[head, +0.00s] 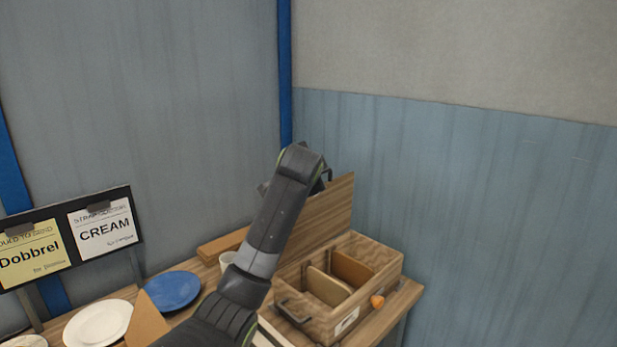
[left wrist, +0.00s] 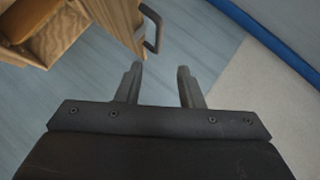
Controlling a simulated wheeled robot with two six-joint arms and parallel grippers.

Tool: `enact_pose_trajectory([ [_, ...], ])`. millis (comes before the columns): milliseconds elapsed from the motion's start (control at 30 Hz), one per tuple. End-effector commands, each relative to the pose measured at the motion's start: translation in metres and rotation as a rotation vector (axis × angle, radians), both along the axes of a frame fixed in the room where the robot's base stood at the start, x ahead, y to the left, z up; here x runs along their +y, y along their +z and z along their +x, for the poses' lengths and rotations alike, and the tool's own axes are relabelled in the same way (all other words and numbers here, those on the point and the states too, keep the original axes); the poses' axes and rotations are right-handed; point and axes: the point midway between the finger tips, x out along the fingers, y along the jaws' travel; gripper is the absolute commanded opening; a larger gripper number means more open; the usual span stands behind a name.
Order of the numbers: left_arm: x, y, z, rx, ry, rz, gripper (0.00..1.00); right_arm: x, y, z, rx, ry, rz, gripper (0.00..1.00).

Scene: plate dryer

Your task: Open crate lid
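The wooden crate (head: 372,288) stands on the table at the right of the head view. Its top is open and its inner compartments show. The wooden lid (head: 338,205) stands raised along the crate's back side, partly hidden by my left arm. In the left wrist view, the lid's edge (left wrist: 119,22) and its dark handle (left wrist: 153,28) are just ahead of my left gripper (left wrist: 158,70). The gripper's fingers are apart, with nothing between them, and clear of the handle. In the head view the arm hides the fingertips. My right gripper is not in view.
A dark handle (head: 293,312) sits on the crate's side, with an orange knob (head: 377,301) on its front. White plate (head: 98,324), blue plate (head: 172,291) and a pale cup (head: 227,260) are to the left. Label board (head: 70,240) stands at far left. Walls are close behind.

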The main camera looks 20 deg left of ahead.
Motion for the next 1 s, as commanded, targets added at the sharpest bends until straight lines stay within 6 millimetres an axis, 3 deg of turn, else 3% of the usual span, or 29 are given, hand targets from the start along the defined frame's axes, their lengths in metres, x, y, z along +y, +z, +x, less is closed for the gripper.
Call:
enact_pose_trajectory([
  [233, -0.005, 0.006, -0.014, -0.001, -0.001, 0.000, 0.34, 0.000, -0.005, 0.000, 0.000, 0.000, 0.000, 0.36],
  [767, -0.005, 0.009, -0.015, -0.001, -0.001, 0.000, 0.34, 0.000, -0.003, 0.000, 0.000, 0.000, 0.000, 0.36],
  [867, -0.005, 0.020, -0.015, -0.001, -0.001, 0.000, 0.34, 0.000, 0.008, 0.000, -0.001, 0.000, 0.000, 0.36],
  [1000, -0.005, 0.049, -0.015, -0.001, 0.000, 0.000, 0.34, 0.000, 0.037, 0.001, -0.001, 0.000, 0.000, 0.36],
])
